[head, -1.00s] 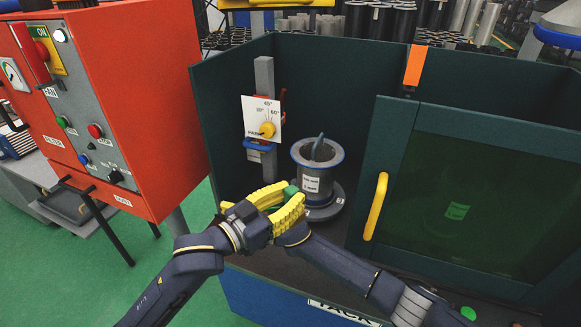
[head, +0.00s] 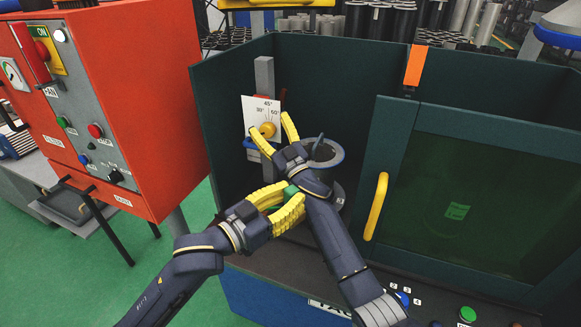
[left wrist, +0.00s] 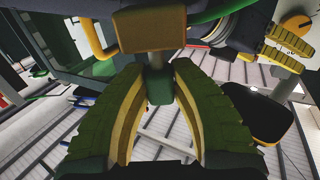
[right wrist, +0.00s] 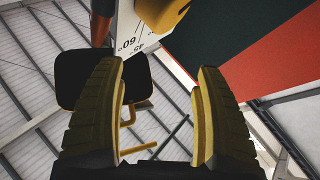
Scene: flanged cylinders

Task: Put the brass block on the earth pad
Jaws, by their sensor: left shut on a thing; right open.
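My left gripper (head: 278,205) is shut on a green grip (head: 291,192), low in front of the flanged cylinder (head: 325,152). In the left wrist view, the green grip (left wrist: 160,88) sits between the fingers, with a short grey stem and a brass-coloured block (left wrist: 152,30) beyond it. The block is hidden in the head view. My right gripper (head: 271,134) is open and empty, its fingers near the yellow knob (head: 267,130) of the angle dial. The knob (right wrist: 165,12) is beyond the fingertips in the right wrist view. I cannot pick out the earth pad.
Dark green booth walls (head: 225,90) enclose the cylinder. A door with a yellow handle (head: 376,207) and tinted window stands at the right. An orange-red control cabinet (head: 135,100) stands at the left. My right forearm crosses in front of the cylinder.

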